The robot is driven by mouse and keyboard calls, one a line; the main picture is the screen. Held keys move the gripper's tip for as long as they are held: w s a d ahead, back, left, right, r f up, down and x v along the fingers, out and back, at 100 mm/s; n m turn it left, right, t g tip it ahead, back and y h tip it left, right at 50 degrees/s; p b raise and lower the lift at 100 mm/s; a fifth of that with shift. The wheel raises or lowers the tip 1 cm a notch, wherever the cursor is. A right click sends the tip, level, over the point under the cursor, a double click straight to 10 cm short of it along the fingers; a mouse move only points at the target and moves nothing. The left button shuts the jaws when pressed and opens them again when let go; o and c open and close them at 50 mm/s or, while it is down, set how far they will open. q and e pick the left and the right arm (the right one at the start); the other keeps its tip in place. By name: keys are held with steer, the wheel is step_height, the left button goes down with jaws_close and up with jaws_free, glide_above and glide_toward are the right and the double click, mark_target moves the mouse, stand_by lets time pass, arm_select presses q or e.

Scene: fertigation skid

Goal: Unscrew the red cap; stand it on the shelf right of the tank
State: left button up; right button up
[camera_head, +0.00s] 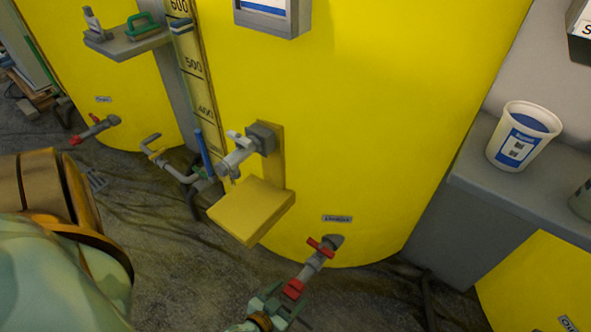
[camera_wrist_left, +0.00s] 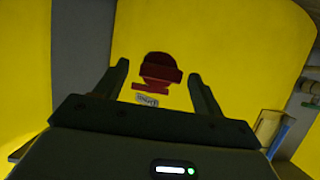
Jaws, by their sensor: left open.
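The red cap (camera_head: 293,289) sits on the end of the grey outlet pipe low on the yellow tank (camera_head: 400,120). A red valve handle (camera_head: 321,246) is on the same pipe, nearer the tank. My left gripper (camera_head: 280,302) is open just in front of the cap. In the left wrist view the cap (camera_wrist_left: 160,70) shows beyond and between the two open fingers (camera_wrist_left: 160,85), with the red handle (camera_wrist_left: 150,88) partly behind it. I cannot tell whether the fingers touch the cap. The grey shelf (camera_head: 480,165) is right of the tank. My right gripper is not in view.
A white tub (camera_head: 522,136) with a blue label stands on the shelf, and another container (camera_head: 582,198) is at the right picture edge. The shelf's front left part is bare. A yellow ledge (camera_head: 250,208) and a grey tap (camera_head: 238,153) jut out above and left of the outlet.

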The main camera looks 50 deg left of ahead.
arm_select(q)
steer(key=shift+x, duration=0.85)
steer(key=c, duration=1)
steer(key=shift+c, duration=0.2)
steer(key=n+t+h, duration=0.1)
steer(key=n+h, duration=0.1)
steer(key=n, duration=0.1)
steer(key=shift+a+n, duration=0.15)
steer(key=shift+n, duration=0.15)
steer(key=n+h, duration=0.1)
steer(key=n, duration=0.1)
steer(key=shift+n+t+h, duration=0.3)
steer(key=shift+t+h, duration=0.1)
steer(key=shift+f+n+t+h, duration=0.1)
steer(key=shift+n+t+h, duration=0.3)
steer(key=shift+n, duration=0.5)
